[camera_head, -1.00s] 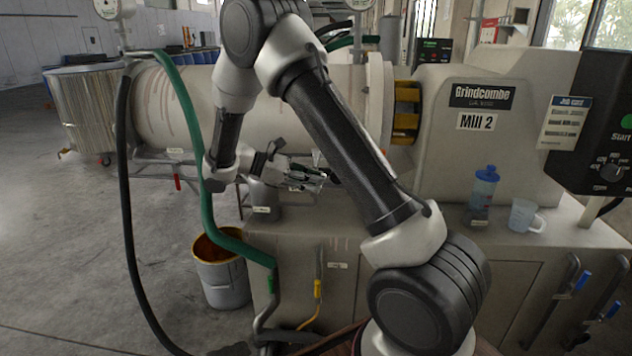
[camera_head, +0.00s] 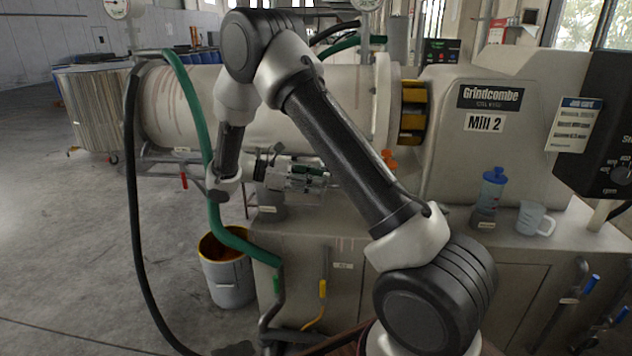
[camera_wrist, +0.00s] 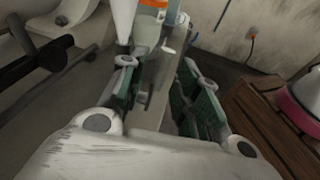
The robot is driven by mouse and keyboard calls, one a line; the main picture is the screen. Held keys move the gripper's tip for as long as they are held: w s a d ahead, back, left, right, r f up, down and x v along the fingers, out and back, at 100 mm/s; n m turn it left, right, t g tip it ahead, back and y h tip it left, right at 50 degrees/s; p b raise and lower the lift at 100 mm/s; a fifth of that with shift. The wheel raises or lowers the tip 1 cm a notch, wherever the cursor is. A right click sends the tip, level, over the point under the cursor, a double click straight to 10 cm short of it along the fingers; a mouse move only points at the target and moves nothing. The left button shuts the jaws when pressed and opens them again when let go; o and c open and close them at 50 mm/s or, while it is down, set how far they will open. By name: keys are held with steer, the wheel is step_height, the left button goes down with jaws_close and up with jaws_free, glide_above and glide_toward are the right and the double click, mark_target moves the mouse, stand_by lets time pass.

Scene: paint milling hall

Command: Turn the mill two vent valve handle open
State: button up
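My gripper (camera_head: 322,178) hangs over the ledge in front of the Mill 2 drum (camera_head: 290,100). In the wrist view its two green-padded fingers (camera_wrist: 168,78) are apart, with nothing held between them. A small orange handle-like part (camera_head: 388,158) shows to the right of my gripper, partly behind my forearm. In the wrist view an orange part (camera_wrist: 153,4) shows at the top edge, cut off, beyond the fingers. A small pale metal lever (camera_wrist: 168,50) lies between and beyond the fingertips. No label shows which part is the vent valve handle.
A green hose (camera_head: 186,95) and a black hose (camera_head: 132,200) hang left of my gripper. A bucket (camera_head: 228,275) stands below. A blue-capped bottle (camera_head: 492,190) and a clear jug (camera_head: 534,220) stand on the ledge at right. Open floor lies at left.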

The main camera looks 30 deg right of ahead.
steer(key=v, duration=1.2)
steer(key=shift+f, duration=0.1)
